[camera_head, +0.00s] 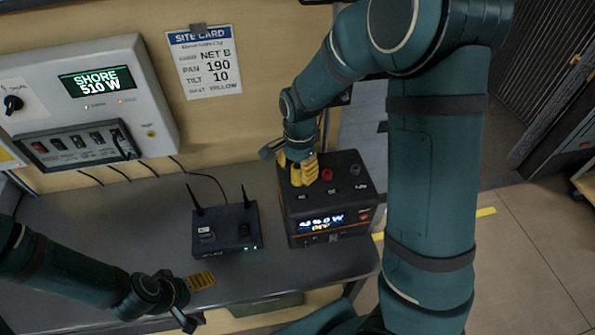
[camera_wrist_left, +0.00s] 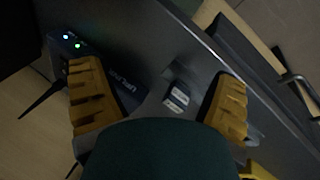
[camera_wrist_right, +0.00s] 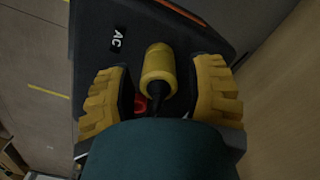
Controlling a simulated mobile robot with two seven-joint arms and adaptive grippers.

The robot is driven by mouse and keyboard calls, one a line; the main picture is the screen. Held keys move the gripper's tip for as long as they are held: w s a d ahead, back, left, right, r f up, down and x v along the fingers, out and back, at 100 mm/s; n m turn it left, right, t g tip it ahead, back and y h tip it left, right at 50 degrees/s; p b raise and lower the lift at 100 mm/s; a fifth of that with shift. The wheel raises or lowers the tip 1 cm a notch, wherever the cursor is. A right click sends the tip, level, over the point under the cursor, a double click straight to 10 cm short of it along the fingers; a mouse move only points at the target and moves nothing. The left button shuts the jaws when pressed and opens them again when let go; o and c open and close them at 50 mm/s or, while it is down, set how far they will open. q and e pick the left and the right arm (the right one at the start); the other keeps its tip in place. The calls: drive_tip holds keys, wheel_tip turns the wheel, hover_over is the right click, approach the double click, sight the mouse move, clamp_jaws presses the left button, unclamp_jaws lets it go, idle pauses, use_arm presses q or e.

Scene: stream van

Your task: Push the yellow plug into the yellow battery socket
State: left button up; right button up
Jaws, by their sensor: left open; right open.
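The black battery box (camera_head: 330,205) stands on the desk with a lit display on its front. My right gripper (camera_head: 297,170) is over the left part of its top. In the right wrist view, the yellow plug (camera_wrist_right: 157,72), with a dark rear end, lies between the open fingers (camera_wrist_right: 157,100), with a gap on each side. The yellow socket cannot be made out, and I cannot tell how deep the plug sits. A red socket (camera_head: 327,175) shows to the right of the gripper. My left gripper (camera_head: 186,299) is open and empty over the desk's front edge.
A black router (camera_head: 225,230) with two antennas stands left of the battery. A small pale-labelled object (camera_wrist_left: 178,97) lies below my left gripper. A shore power panel (camera_head: 95,105) and site card (camera_head: 204,62) are on the wall. Bare desk (camera_head: 150,222) lies left of the router.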

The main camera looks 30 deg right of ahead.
drive_tip(key=r, duration=1)
drive_tip(key=shift+d+r, duration=0.25)
drive_tip(key=shift+r, duration=0.05)
use_arm(q)
drive_tip(key=shift+f, duration=0.1)
